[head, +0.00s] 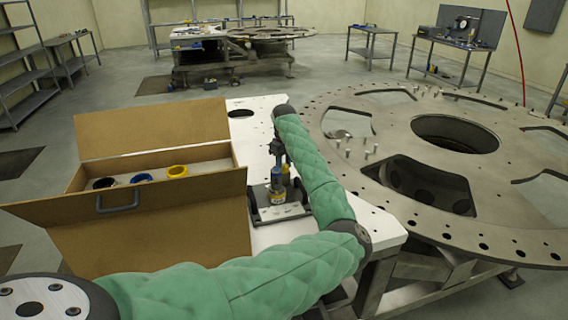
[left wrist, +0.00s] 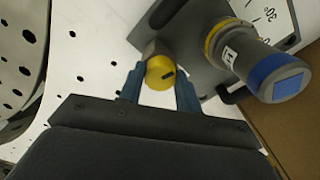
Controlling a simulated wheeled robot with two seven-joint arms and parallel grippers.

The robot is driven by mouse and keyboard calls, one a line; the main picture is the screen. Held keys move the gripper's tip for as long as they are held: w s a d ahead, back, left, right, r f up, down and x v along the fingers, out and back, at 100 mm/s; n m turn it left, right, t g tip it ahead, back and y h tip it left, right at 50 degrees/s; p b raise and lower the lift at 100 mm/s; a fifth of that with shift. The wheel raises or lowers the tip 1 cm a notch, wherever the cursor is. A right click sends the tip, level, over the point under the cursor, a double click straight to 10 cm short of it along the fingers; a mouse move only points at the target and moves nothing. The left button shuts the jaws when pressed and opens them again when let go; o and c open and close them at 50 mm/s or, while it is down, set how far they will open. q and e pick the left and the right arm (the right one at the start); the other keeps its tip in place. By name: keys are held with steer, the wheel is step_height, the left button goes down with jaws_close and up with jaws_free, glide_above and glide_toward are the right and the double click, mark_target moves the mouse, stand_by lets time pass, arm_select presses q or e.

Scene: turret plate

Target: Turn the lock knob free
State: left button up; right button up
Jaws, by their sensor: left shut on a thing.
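Beside the knob stands an upright cylinder with a blue cap (left wrist: 286,84) and a yellow ring, on a dark fixture with a numbered scale plate (left wrist: 266,14). My right gripper is not in view.
An open brown case (head: 150,212) holding rings stands left of the fixture. A large round metal plate (head: 400,118) with holes and loose pins lies to the right. The white perforated table (head: 262,237) has bare room around the fixture.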

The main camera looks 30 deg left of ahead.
mark_target(284, 165)
arm_select(q)
steer(key=shift+r+n, duration=0.1)
steer(key=shift+n, duration=1.1)
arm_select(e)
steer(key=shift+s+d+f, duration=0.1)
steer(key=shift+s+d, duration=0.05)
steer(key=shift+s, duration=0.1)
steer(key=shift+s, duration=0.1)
arm_select(q)
steer(key=o, duration=1)
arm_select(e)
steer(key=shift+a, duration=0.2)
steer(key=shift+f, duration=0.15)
arm_select(q)
steer(key=shift+r, duration=0.35)
step_height(284, 165, up, 5)
steer(key=b, duration=0.2)
steer(key=shift+w+r+b, duration=0.1)
steer(key=shift+r+b, duration=0.1)
steer(key=shift+b, duration=0.15)
steer(key=shift+r, duration=0.8)
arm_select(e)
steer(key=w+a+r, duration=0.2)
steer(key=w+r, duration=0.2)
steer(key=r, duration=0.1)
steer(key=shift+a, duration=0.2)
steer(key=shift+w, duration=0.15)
